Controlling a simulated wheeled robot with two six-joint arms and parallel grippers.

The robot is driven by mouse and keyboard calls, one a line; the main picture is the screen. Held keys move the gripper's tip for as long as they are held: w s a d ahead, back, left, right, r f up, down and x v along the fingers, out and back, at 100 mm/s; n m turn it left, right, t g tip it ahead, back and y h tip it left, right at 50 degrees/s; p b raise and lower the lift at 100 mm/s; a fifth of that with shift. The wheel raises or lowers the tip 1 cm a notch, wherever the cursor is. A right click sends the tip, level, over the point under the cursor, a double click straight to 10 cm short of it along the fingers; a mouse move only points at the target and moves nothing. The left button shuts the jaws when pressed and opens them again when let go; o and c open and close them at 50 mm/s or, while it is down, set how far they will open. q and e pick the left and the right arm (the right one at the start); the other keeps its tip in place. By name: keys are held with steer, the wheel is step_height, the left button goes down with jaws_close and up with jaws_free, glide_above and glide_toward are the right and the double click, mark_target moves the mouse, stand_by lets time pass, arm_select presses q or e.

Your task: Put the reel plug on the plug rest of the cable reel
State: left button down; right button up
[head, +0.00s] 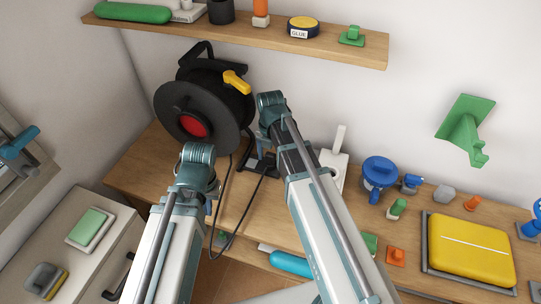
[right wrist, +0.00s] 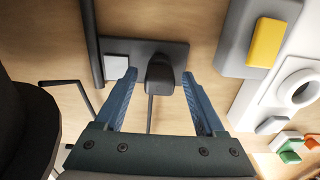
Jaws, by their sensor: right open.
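The black cable reel (head: 190,110) with a red hub and a yellow handle stands at the left of the bench. Its thin cable hangs in a loop past the bench's front edge and rises to the black reel plug (right wrist: 160,72). The plug is over a dark plate (right wrist: 178,52) beside the reel, apparently the plug rest; I cannot tell whether it is seated. My right gripper (right wrist: 159,74) is open, its blue fingers either side of the plug, with gaps showing. In the head view its arm largely hides the plug. My left gripper (head: 210,196) is mostly hidden behind its wrist.
A grey block with a yellow top (right wrist: 264,43) lies right of the plate in the right wrist view. Blue, green and orange items and a yellow case (head: 470,250) fill the bench's right. A shelf (head: 340,45) runs above. A cabinet (head: 100,245) stands left.

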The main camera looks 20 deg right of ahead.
mark_target(270, 156)
step_height(270, 156, up, 12)
steer(key=p, duration=1.2)
steer(key=shift+r, duration=0.15)
steer(key=s+a+m, duration=0.5)
steer(key=s+m, duration=0.2)
steer(key=m, duration=0.5)
steer(key=s+a+m+h, duration=0.1)
steer(key=s+a+m, duration=0.4)
steer(key=m, duration=0.8)
steer(key=shift+s+a, duration=0.25)
steer(key=shift+s, duration=0.9)
steer(key=shift+c, duration=0.2)
